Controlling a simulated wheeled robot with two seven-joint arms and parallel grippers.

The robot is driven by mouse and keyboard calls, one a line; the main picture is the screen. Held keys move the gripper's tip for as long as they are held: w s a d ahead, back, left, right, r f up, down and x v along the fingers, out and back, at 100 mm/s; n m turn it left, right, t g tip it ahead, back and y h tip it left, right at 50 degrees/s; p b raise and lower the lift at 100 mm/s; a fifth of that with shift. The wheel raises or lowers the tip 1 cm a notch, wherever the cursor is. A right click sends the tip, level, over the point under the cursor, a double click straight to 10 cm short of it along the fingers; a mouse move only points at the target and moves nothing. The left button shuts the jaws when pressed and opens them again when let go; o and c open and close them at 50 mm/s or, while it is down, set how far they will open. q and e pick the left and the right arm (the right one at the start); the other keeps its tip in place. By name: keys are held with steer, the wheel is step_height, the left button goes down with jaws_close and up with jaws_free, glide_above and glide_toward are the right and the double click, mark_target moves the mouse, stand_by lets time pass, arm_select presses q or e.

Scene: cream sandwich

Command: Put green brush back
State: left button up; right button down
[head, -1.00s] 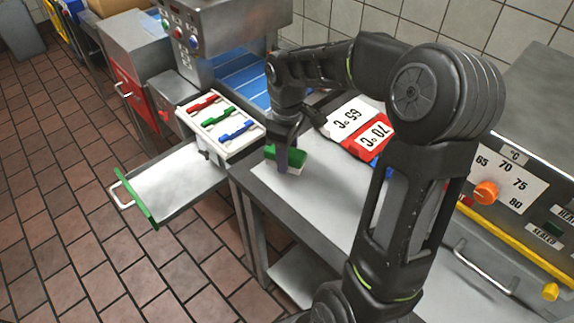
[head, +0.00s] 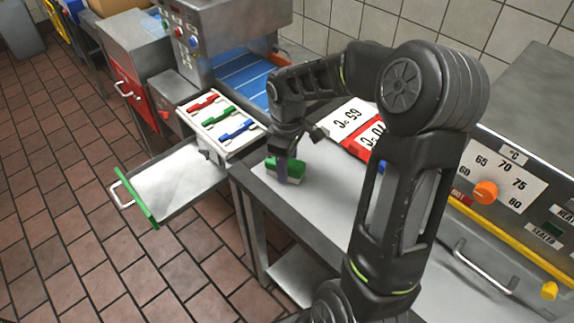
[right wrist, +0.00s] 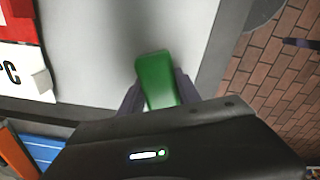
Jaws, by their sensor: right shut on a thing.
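The green brush (head: 289,166) has a green top and a pale lower part. It is at the left end of the steel counter (head: 320,205). My right gripper (head: 283,176) is shut on it. In the right wrist view the green brush (right wrist: 157,82) sits between the two fingers. I cannot tell whether its underside touches the counter. A pulled-out drawer or tray with a green front (head: 150,210) is to the left of the counter. My left gripper is not in view.
A white rack (head: 222,125) with red, green and blue handles stands beyond the open drawer. White and red temperature signs (head: 352,118) lie at the back of the counter. A control panel with an orange knob (head: 486,192) is at the right. The front of the counter is clear.

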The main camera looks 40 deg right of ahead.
steer(key=c, duration=0.9)
jaws_free()
steer(key=shift+o, duration=0.2)
steer(key=shift+r, duration=0.1)
step_height(320, 180, up, 12)
